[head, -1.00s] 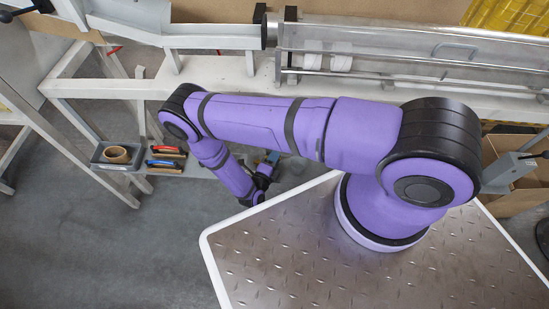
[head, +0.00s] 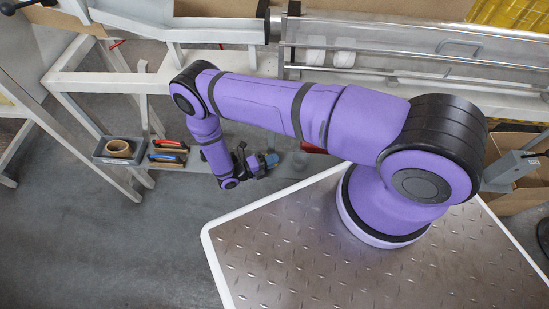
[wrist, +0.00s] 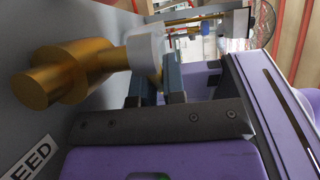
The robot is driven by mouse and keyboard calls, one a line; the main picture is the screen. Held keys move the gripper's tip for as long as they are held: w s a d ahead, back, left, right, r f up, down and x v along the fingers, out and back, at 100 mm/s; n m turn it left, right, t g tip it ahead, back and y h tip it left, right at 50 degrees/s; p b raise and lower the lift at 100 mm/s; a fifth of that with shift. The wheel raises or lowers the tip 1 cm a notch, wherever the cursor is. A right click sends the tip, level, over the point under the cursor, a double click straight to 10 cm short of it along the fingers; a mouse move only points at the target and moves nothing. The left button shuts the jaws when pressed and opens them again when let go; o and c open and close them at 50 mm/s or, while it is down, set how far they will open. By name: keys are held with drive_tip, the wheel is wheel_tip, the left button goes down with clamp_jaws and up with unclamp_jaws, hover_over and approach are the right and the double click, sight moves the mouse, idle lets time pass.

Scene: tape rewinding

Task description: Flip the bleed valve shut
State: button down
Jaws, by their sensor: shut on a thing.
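The brass bleed valve (wrist: 75,75) fills the left of the wrist view, fixed to a grey panel. A brass part of it runs in between my fingers. My gripper (wrist: 160,48) has its light-tipped fingers closed on this part, which looks like the valve's lever. The fingers hide much of the lever, so I cannot tell its exact angle. A label (wrist: 28,160) ending in "EED" is at the lower left. In the head view my gripper (head: 264,164) hangs low beside the bench, and the valve cannot be made out there.
A grey tray with a tape roll (head: 118,148) and tools with orange and blue handles (head: 168,150) lie on the low shelf left of my arm. Open floor is in front.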

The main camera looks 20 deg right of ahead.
drive_tip(key=shift+s+a+m+g+y, duration=0.15)
drive_tip(key=shift+a+m+g, duration=0.1)
drive_tip(key=shift+m+g, duration=0.45)
drive_tip(key=shift+a+m+g+y, duration=0.15)
drive_tip(key=shift+a+m+g, duration=0.2)
drive_tip(key=shift+g, duration=0.95)
drive_tip(key=c, duration=1.5)
unclamp_jaws()
drive_tip(key=v, duration=0.7)
drive_tip(key=shift+a, duration=0.25)
drive_tip(key=shift+c, duration=0.3)
